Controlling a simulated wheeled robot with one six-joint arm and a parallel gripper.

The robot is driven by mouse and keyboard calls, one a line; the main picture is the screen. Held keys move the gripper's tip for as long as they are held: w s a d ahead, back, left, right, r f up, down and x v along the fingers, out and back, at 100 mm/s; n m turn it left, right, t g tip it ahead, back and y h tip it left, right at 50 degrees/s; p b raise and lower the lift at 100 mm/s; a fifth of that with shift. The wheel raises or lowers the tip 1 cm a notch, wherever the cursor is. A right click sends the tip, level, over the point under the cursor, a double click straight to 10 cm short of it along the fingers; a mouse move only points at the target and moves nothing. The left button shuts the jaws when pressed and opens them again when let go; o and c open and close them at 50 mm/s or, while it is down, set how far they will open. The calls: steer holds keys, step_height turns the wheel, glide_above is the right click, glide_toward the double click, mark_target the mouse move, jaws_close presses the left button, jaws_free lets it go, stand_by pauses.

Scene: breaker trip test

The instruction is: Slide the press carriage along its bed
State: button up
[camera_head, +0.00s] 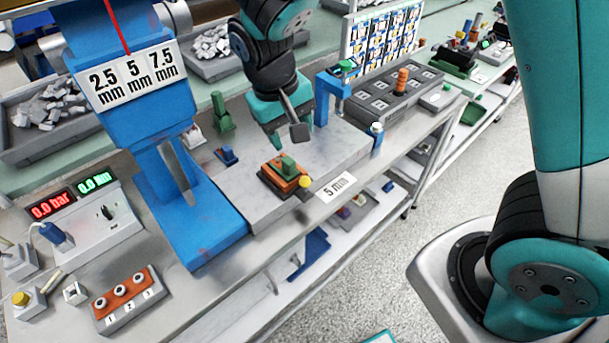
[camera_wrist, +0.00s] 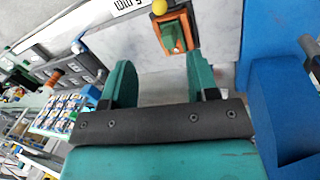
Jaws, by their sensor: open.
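The press carriage (camera_head: 282,181) is a small orange and dark block with a green grip on top and a yellow knob at its front corner. It sits on the pale grey bed (camera_head: 325,148), to the right of the blue press (camera_head: 190,215). My gripper (camera_head: 286,132) is open and empty, above the bed and behind the carriage. In the wrist view the carriage (camera_wrist: 186,22) lies beyond my gripper's spread teal fingers (camera_wrist: 160,75), nearer the right finger. Its green grip is not between the pads. The carriage's underside is hidden.
A "5 mm" label (camera_head: 337,187) marks the bed's front edge. A blue post (camera_head: 328,95) stands at the bed's far right. A small blue block (camera_head: 227,155) and a green piece (camera_head: 222,112) stand behind the bed. A numbered button box (camera_head: 126,299) is at front left.

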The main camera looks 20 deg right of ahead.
mark_target(304, 179)
steer(key=d+f+p, duration=0.1)
steer(key=f, duration=0.4)
steer(key=d+f, duration=0.1)
steer(key=f, duration=0.4)
steer(key=d+f+p, duration=0.1)
steer(key=f, duration=0.4)
steer(key=shift+w+p, duration=0.1)
steer(key=shift+p, duration=0.25)
jaws_close()
